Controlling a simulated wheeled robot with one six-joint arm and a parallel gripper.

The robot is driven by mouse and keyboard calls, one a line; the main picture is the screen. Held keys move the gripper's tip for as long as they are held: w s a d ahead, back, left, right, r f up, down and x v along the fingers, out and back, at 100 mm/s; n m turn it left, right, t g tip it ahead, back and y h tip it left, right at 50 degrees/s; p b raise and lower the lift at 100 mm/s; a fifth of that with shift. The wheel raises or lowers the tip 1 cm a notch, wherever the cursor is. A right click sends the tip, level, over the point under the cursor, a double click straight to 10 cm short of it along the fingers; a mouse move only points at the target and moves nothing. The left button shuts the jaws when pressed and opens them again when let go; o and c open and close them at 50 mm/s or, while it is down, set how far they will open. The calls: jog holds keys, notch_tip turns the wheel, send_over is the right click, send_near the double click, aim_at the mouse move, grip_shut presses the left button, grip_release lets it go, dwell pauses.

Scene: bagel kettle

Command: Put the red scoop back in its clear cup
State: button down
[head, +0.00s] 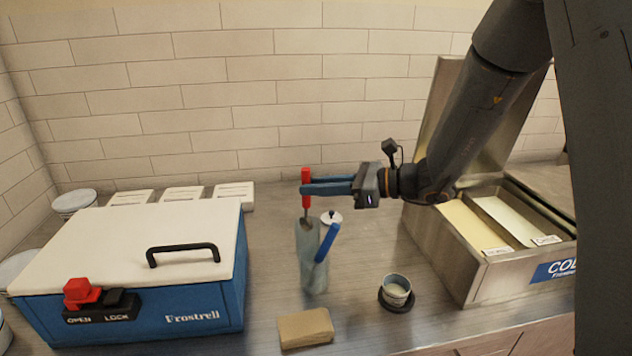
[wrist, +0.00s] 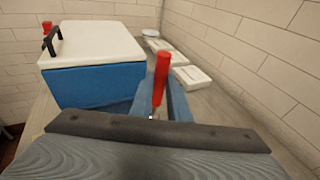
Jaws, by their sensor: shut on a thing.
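The red scoop (head: 306,174) stands upright in my gripper (head: 309,187), its red handle between the blue fingers. Its metal end points down at the top of the clear cup (head: 312,272); I cannot tell whether it is inside the rim. The cup stands on the counter below my gripper. A blue-handled scoop (head: 327,242) leans to the right at the cup. In the wrist view, the red scoop's handle (wrist: 161,78) rises between the fingers (wrist: 176,102); the cup is hidden there.
A blue cooler box (head: 190,312) with a white lid is on the left. A steel cold bin (head: 440,255) is on the right. A small cup (head: 397,288) and a tan block (head: 306,328) are in front.

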jog(key=shift+f+b, duration=1.3)
jog(key=shift+f, duration=1.1)
jog(key=c, duration=1.6)
grip_release()
